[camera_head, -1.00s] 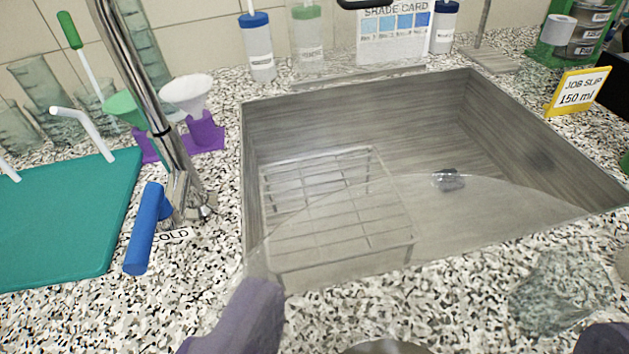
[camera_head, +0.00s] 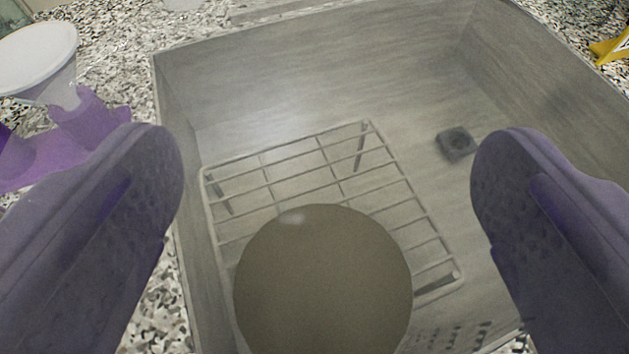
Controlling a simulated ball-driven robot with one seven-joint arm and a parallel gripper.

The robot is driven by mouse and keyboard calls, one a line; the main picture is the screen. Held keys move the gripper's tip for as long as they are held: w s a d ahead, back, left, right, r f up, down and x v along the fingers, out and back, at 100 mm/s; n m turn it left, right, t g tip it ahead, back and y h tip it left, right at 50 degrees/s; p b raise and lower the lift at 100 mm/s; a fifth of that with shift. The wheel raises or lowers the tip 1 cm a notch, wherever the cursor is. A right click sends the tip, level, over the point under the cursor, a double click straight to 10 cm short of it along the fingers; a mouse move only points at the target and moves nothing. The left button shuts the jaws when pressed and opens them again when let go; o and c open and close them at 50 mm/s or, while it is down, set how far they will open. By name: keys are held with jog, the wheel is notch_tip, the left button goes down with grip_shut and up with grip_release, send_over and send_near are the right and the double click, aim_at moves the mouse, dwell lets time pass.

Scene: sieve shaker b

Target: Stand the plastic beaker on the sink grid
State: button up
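The sink grid (camera_head: 390,190), a wire rack on short legs, stands on the sink floor at the left. The two purple fingers of my gripper (camera_head: 326,150) are far apart, on either side of the view and above the sink. The clear plastic beaker (camera_head: 450,335) is very faint between them; dark printed marks and a slight haze show it. The fingers appear shut on its sides. A round grey-brown disc covers the near part of the grid; I cannot tell whether it belongs to the beaker. The beaker's base and its height over the grid are unclear.
The grey sink (camera_head: 300,75) has bare floor right of the grid, with a dark drain (camera_head: 457,144). A white funnel (camera_head: 40,55) in a purple holder (camera_head: 85,130) stands on the speckled counter at the left. The yellow job slip stand (camera_head: 612,47) is at the upper right.

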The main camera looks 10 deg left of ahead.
aim_at(322, 223)
notch_tip(322, 223, down, 9)
jog(key=b, duration=0.2)
jog(key=shift+f+b, duration=0.2)
jog(key=shift+b, duration=0.1)
jog(key=shift+w+a+b, duration=0.15)
jog(key=shift+w+b, duration=0.05)
jog(key=shift+w, duration=0.9)
jog(key=shift+w+a+b, duration=0.1)
jog(key=shift+w+b, duration=0.05)
jog(key=shift+w, duration=0.95)
jog(key=shift+r+b+x, duration=0.2)
jog(key=shift+b+x, duration=0.5)
jog(key=shift+x, duration=1.15)
jog(key=shift+f, duration=0.1)
